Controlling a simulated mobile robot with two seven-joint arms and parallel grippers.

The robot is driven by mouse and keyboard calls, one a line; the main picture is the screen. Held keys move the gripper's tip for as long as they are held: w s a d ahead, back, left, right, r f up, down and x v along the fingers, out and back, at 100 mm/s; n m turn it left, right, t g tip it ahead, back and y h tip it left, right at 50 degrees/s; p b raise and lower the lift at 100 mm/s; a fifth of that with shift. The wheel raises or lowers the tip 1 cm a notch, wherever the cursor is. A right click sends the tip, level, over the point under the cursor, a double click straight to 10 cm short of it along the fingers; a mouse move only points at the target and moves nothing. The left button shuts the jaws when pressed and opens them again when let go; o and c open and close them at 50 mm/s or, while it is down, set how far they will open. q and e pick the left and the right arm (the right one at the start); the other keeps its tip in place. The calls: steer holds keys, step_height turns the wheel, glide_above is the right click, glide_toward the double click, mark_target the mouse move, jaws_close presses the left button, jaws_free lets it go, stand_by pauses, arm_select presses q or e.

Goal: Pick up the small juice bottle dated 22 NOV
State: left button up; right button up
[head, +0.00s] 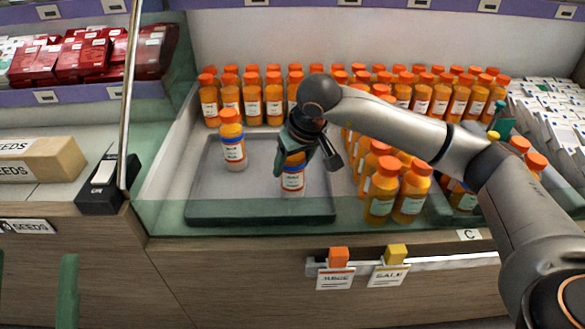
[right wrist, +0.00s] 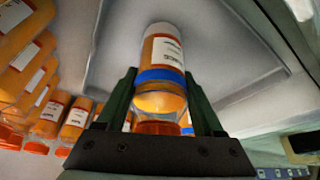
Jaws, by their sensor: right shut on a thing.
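A small orange juice bottle (head: 292,182) with a white label and blue band stands at the front of the grey tray in the head view. My right gripper (head: 297,160) is shut around its upper part from above. In the right wrist view the same bottle (right wrist: 162,55) sits between the fingers of the gripper (right wrist: 165,95), with its orange cap near the palm. A similar blue-banded bottle (head: 233,150) stands on the tray to the left. The date print is too small to read on either. My left gripper (head: 34,290) shows only as two separated green fingers at the lower left.
The grey tray (head: 205,208) has bare room around the held bottle. Rows of orange-capped bottles (head: 252,100) stand behind, and more bottles (head: 411,192) stand close on the right. A low glass front edge (head: 165,215) borders the shelf.

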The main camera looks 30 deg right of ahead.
jaws_close()
steer(key=shift+r, duration=0.15)
